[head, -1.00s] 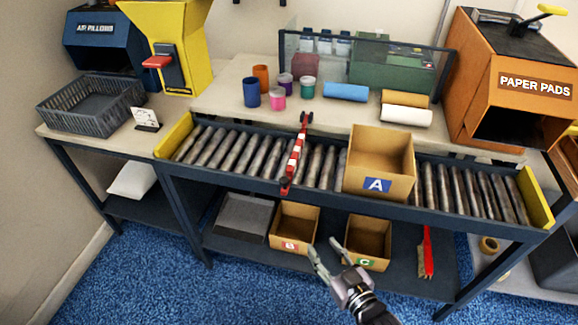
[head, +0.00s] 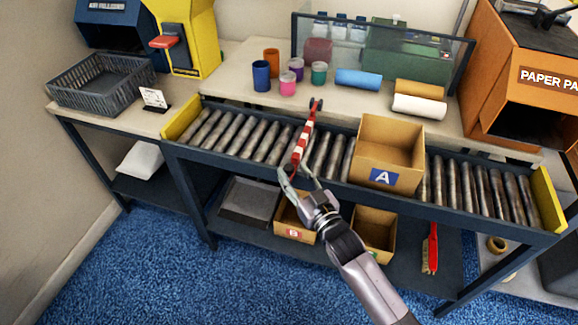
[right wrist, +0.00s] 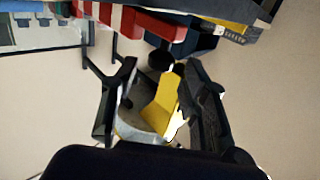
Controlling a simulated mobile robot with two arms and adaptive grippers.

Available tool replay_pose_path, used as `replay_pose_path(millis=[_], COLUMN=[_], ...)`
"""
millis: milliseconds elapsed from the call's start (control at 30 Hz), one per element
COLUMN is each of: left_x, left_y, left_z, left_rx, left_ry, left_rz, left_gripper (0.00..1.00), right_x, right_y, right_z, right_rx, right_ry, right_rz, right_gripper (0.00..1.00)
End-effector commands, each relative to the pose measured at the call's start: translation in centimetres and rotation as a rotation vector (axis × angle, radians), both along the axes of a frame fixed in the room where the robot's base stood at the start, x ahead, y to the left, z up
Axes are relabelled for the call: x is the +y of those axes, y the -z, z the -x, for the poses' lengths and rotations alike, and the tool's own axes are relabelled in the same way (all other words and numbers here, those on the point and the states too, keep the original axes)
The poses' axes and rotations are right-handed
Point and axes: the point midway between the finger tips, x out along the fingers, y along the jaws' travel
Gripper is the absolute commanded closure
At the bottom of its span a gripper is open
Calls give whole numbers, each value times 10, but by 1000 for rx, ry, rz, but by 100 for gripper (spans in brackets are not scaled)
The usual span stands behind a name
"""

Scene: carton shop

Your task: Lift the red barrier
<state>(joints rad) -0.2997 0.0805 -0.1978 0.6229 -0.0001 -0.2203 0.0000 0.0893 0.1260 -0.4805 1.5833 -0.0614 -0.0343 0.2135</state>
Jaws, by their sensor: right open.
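The red barrier (head: 304,142) is a red-and-white striped bar lying across the roller conveyor, left of carton A. Its dark far end is at the conveyor's back rail. My right gripper (head: 294,174) is open at the near end of the barrier, by the conveyor's front rail, and partly covers that end. In the right wrist view, the striped barrier (right wrist: 128,18) runs along the top, just beyond the open fingers (right wrist: 160,78). It does not appear between them. Whether a finger touches it, I cannot tell. My left gripper is not in view.
Carton A (head: 388,155) stands on the rollers (head: 240,136) right of the barrier. Cartons B (head: 292,232) and C (head: 375,225) sit on the shelf below. The rollers left of the barrier are clear.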

Motion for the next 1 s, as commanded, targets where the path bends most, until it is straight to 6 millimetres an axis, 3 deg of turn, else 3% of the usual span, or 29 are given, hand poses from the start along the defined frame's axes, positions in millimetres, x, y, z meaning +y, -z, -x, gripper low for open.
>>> replay_pose_path(millis=[200,600,1000], left_x=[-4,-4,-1], left_y=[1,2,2], left_z=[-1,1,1], left_rx=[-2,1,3], left_ry=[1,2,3], left_rz=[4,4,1], left_gripper=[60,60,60], right_x=[13,17,16], right_y=[0,0,0], right_z=[-26,-32,-32], right_rx=[-1,0,0], right_ry=[-1,-1,0], right_rz=[0,-1,-1], right_gripper=[59,59,85])
